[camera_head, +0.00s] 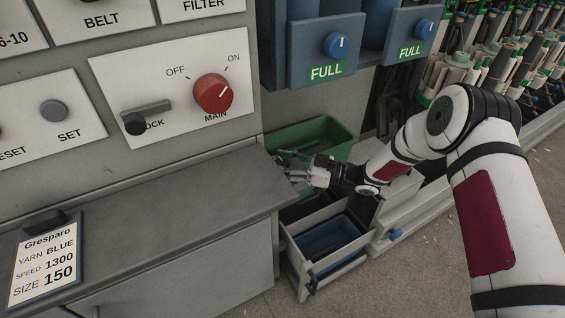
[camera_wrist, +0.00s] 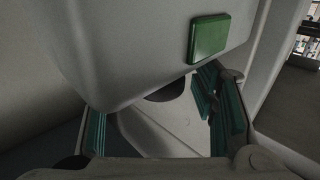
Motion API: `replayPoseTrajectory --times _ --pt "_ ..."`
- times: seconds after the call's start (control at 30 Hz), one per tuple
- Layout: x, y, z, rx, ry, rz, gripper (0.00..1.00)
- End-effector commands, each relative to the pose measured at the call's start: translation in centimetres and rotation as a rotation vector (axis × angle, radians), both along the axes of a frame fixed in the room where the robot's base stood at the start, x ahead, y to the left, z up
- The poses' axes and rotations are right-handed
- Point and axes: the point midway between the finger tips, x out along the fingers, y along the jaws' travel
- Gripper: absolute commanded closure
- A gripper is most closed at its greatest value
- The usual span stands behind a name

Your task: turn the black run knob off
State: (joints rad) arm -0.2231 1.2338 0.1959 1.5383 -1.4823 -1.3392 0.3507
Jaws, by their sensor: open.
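No knob labelled "run" shows in either view. A black handle (camera_head: 147,117) sits on the panel with its label partly covered, reading "OCK". Right of it, the red MAIN knob (camera_head: 213,94) has its white mark pointing up and right, towards ON. My gripper (camera_head: 288,166) is low and right of this panel, beyond the grey counter's right end and in front of a green bin. In the wrist view my gripper (camera_wrist: 162,115) has its teal-padded fingers wide apart, with nothing held between them.
A grey counter (camera_head: 150,205) juts out below the panel, with a Gresparo card (camera_head: 45,262) at its left. The green bin (camera_head: 322,135) and an open drawer (camera_head: 330,243) lie near my arm. Blue FULL knobs (camera_head: 337,45) are above. A green square (camera_wrist: 208,38) on a pale housing is close in the wrist view.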

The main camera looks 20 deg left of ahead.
Motion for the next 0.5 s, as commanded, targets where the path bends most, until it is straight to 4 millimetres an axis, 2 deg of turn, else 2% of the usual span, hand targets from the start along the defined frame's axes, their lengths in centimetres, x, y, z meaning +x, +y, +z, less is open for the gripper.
replayPoseTrajectory --times 0.17,0.5 --pt "0.3 -1.3 0.0 0.000 0.000 -0.003 0.47" --pt "1.1 -7.9 0.0 0.000 0.000 -0.003 0.47"
